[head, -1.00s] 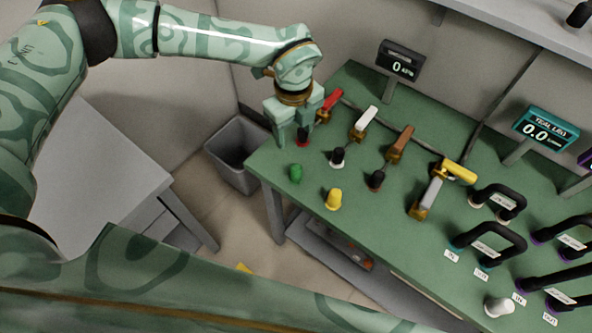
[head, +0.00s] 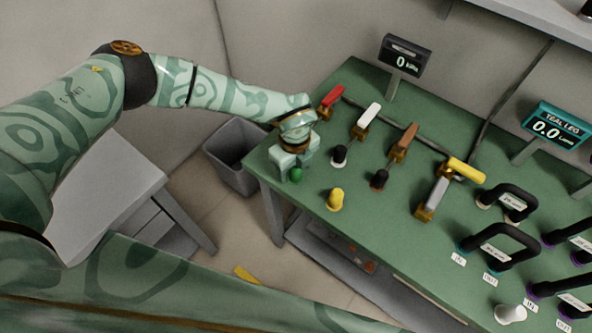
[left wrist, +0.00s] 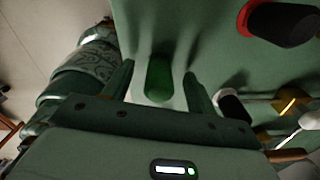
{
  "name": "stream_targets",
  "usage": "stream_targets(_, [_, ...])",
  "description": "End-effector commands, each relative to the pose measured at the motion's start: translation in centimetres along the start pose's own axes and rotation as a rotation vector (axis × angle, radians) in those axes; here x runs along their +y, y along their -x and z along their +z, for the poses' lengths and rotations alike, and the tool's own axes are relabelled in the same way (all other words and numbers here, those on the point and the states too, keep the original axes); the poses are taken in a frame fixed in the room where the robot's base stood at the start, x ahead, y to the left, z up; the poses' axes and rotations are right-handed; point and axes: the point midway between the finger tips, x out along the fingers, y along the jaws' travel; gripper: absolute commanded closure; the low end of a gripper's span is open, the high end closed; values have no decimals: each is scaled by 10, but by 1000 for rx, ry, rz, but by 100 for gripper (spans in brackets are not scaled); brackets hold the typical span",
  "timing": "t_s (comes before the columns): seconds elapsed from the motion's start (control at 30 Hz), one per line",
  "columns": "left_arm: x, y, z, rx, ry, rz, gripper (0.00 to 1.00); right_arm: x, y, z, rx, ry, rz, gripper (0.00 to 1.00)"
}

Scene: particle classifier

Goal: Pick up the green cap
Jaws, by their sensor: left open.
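The green cap (head: 296,174) stands on the green table (head: 420,254) near its left corner. My left gripper (head: 292,168) is low over the cap, and its fingers hide part of it in the head view. In the left wrist view the green cap (left wrist: 158,80) sits between the two open fingers of my left gripper (left wrist: 158,85), with a gap on each side. My right gripper is not in view.
A yellow cap (head: 335,199), a black-and-white cap (head: 339,156) and a dark cap (head: 379,179) stand nearby. Handled valves, such as the red one (head: 330,98), line the area behind. A grey bin (head: 228,160) stands left of the table.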

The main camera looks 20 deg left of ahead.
Motion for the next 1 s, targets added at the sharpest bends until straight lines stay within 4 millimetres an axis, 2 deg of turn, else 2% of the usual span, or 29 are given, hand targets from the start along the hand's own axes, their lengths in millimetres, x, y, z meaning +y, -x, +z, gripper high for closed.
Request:
stream_targets(0.17, [0, 0, 0, 0, 0, -1, 43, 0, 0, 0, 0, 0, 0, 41])
stream_targets(0.2, [0, 0, 0, 0, 0, -1, 48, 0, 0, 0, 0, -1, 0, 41])
stream_targets(0.3, [0, 0, 0, -1, 0, -1, 76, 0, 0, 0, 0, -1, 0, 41])
stream_targets(0.37, [0, 0, 0, -1, 0, -1, 90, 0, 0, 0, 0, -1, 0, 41])
stream_targets(0.77, [0, 2, 0, -1, 0, -1, 90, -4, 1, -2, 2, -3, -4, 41])
stream_targets(0.87, [-1, 9, 0, -1, 0, -2, 90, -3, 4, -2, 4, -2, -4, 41])
stream_targets(1.0, [-1, 31, 0, -2, -1, -5, 90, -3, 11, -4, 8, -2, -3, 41])
